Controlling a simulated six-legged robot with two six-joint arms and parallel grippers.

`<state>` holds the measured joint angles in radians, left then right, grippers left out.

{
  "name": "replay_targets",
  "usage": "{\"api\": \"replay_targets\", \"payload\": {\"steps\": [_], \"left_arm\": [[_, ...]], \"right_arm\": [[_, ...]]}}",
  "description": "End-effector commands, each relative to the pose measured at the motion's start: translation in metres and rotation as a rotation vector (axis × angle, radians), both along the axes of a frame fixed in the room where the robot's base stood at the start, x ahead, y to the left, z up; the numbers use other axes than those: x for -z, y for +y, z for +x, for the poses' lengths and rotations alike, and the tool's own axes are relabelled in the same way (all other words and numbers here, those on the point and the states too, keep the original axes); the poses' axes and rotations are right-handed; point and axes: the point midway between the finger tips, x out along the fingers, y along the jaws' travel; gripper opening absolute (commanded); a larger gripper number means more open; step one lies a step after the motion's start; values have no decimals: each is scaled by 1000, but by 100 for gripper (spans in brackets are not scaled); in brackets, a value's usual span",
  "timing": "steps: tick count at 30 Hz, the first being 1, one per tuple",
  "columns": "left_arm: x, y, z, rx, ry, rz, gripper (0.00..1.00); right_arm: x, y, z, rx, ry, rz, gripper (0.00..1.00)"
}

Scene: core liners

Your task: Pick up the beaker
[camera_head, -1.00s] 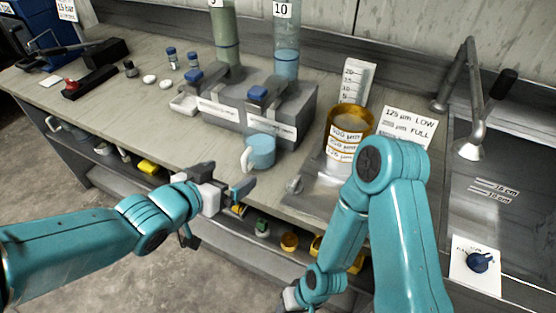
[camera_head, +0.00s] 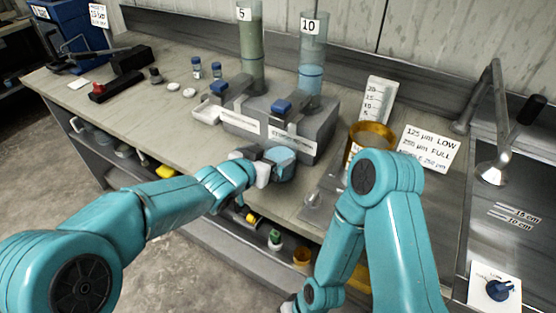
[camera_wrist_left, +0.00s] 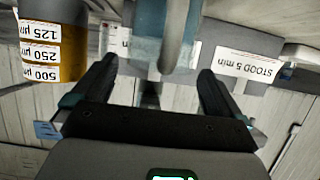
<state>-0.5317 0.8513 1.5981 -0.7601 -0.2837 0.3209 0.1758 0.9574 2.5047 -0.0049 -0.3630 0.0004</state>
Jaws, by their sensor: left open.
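The beaker (camera_head: 283,157) is a light blue cup with a pale handle. It stands on the bench in front of the grey double stand. My left gripper (camera_head: 262,161) is open at the beaker's handle side and partly covers it in the head view. In the left wrist view, the beaker (camera_wrist_left: 150,45) is upside down in the picture, its handle pointing towards the space between the open fingers (camera_wrist_left: 152,88). I cannot tell whether the fingers touch it. My right arm hangs at the lower right; its gripper (camera_head: 289,306) is mostly cut off at the bottom edge.
The grey stand (camera_head: 318,133) with two tall cylinders is close behind the beaker. An amber-rimmed sieve stack (camera_head: 369,133) stands to its right, partly behind my right arm; it also shows in the left wrist view (camera_wrist_left: 62,40). The bench left of the beaker is fairly clear.

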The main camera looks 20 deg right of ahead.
Motion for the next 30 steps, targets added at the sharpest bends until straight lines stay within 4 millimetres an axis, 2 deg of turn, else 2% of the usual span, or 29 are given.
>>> {"api": "replay_targets", "payload": {"steps": [3, 10, 15, 16, 17, 25, 30], "left_arm": [[4, -8, 6, 0, 1, 1, 100], [5, -7, 7, -3, 0, 1, 100], [5, -7, 7, -3, 0, 1, 45], [4, -7, 7, -3, -1, -1, 45], [5, -7, 7, -3, 0, 0, 38], [0, -5, 6, -3, -1, 1, 38], [-23, -4, 4, -1, -4, -1, 38]], "right_arm": [[-3, 0, 0, 0, 0, 0, 43], [-3, 0, 0, 0, 0, 0, 43], [-2, 0, 0, 0, 0, 0, 43], [-3, 0, 0, 0, 0, 0, 43], [-3, 0, 0, 0, 0, 0, 43], [-3, 0, 0, 0, 0, 0, 43], [-12, 0, 0, 0, 0, 0, 43]]}}
